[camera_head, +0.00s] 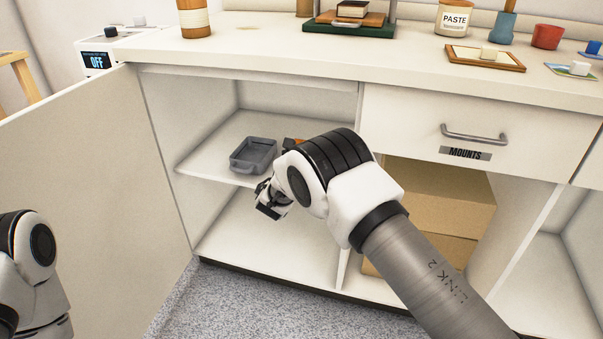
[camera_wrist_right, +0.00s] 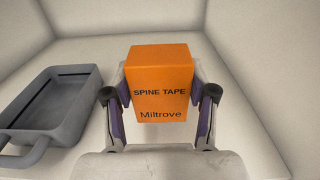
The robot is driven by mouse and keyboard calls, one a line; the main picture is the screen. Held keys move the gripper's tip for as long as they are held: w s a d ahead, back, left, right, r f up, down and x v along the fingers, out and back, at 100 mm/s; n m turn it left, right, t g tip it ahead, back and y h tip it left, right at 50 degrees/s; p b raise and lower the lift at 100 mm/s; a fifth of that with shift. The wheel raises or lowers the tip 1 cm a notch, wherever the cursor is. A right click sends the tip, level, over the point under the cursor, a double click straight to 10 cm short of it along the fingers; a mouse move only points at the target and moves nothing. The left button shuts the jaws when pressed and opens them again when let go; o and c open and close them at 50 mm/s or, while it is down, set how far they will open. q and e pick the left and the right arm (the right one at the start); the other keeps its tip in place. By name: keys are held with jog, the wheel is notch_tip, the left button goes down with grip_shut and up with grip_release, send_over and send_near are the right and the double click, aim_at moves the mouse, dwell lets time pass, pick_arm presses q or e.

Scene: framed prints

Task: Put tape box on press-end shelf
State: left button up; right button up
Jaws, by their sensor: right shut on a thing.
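The box is inside the open cabinet at the shelf (camera_head: 205,160), right of a grey tray. I cannot tell whether its base touches the shelf. My right fingertips are hidden behind my arm in the head view. Part of my left arm shows at lower left; its gripper is out of frame.
The grey handled tray (camera_head: 253,155) sits on the shelf, also in the wrist view (camera_wrist_right: 55,105). The cabinet door (camera_head: 95,180) stands open at left. The MOUNTS drawer (camera_head: 480,130) is closed above cardboard boxes (camera_head: 435,200). The lower compartment looks empty where visible.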

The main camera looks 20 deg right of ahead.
jog(key=f, duration=0.1)
jog(key=w+f+b, duration=0.1)
jog(key=f+b, duration=0.1)
jog(key=f, duration=0.1)
jog(key=shift+w+d, duration=0.2)
jog(key=shift+w, duration=0.1)
jog(key=shift+r, duration=0.15)
jog(key=shift+f, duration=0.2)
jog(key=o, duration=1.2)
jog(key=shift+r, duration=0.1)
jog(key=shift+r, duration=0.15)
